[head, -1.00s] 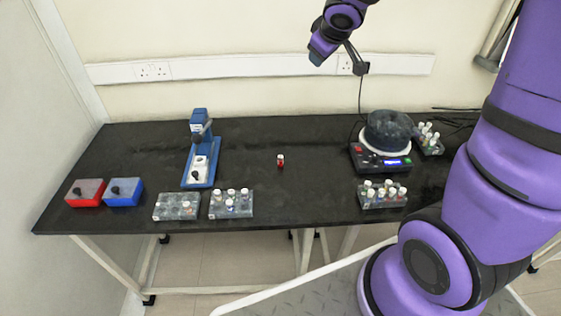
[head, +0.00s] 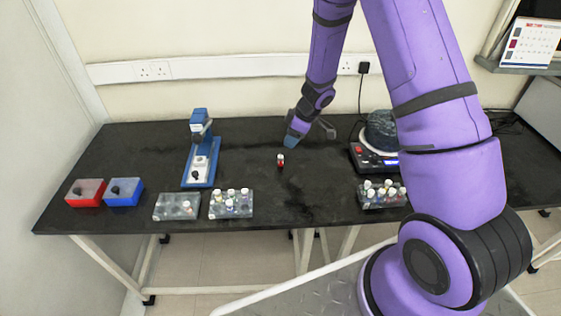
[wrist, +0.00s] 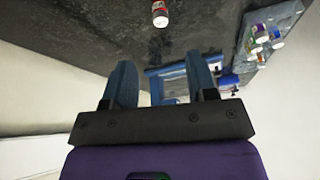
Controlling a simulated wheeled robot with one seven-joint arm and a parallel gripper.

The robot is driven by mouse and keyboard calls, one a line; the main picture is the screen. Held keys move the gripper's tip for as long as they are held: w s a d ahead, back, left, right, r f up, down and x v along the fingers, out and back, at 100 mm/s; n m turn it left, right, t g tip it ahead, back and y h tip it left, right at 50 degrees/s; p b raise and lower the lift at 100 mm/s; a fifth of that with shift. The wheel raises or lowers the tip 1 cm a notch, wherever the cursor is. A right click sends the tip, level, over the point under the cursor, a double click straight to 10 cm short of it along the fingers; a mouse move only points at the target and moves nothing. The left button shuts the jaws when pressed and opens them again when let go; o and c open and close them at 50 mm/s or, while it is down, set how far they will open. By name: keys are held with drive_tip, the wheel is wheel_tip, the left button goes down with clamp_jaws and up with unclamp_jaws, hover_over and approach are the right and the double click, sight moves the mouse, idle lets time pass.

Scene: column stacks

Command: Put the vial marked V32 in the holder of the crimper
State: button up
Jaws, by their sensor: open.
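A small vial with a red body and white cap (head: 280,160) stands alone near the middle of the black table. It also shows at the top of the wrist view (wrist: 160,14). Its marking is too small to read. The blue crimper (head: 201,160) stands to the left of it, with a pale block on its base that may be the holder. A blue frame (wrist: 155,72), likely the crimper, shows behind the fingers in the wrist view. My gripper (wrist: 162,66) is open and empty. In the head view my gripper (head: 291,140) is behind and above the lone vial.
Red (head: 86,198) and blue (head: 124,198) boxes lie further left. Another vial rack (head: 370,201) and a round device (head: 362,158) are at right. The table around the lone vial is clear.

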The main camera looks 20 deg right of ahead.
hover_over(281, 156)
drive_tip(key=d, duration=0.2)
drive_tip(key=f, duration=0.4)
drive_tip(key=shift+s+a+f, duration=0.2)
drive_tip(key=shift+s+f, duration=0.05)
drive_tip(key=shift+s, duration=0.15)
drive_tip(key=shift+x, duration=2.65)
drive_tip(key=shift+s+d+f, duration=0.1)
drive_tip(key=shift+s, duration=0.1)
clamp_jaws()
